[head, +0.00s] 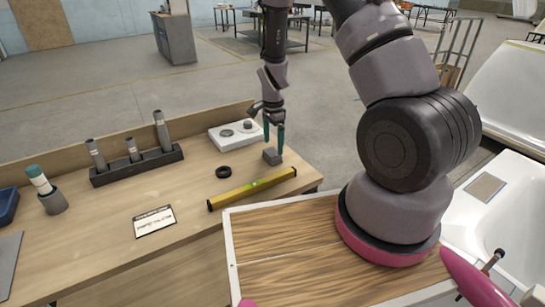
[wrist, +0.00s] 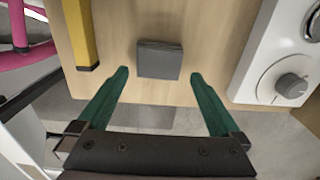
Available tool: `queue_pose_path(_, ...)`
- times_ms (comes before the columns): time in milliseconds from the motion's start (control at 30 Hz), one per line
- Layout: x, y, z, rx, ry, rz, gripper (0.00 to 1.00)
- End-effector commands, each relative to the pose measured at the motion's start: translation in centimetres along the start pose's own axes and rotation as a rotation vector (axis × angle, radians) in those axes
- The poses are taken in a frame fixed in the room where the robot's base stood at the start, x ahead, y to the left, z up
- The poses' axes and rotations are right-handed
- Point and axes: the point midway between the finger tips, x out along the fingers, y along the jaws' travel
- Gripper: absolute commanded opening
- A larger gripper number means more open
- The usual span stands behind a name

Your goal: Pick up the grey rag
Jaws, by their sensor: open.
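The grey rag (head: 272,156) looks like a small folded grey block on the wooden bench, near its right end. In the wrist view the rag (wrist: 160,60) lies just beyond the fingertips, centred between them. My gripper (head: 274,140) is above and close to the rag, pointing down. In the wrist view my gripper (wrist: 160,75) has its two green fingers spread wide with nothing between them. I cannot tell the exact height of the fingertips above the bench.
A yellow level (head: 252,188) lies in front of the rag. A white box with a knob (head: 236,133) stands behind it, and a black ring (head: 224,172) lies to the left. A dark rack (head: 137,166) holds several grey tools. The bench's edge is close to the rag.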

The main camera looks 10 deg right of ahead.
Motion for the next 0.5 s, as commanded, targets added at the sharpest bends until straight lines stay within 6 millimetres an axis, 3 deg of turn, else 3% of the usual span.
queue_pose_path(233,3.7,0.3,0.5,-0.001,-0.001,0.003,1.00)
queue_pose_path(500,4.5,0.2,0.5,-0.002,0.000,-0.001,1.00)
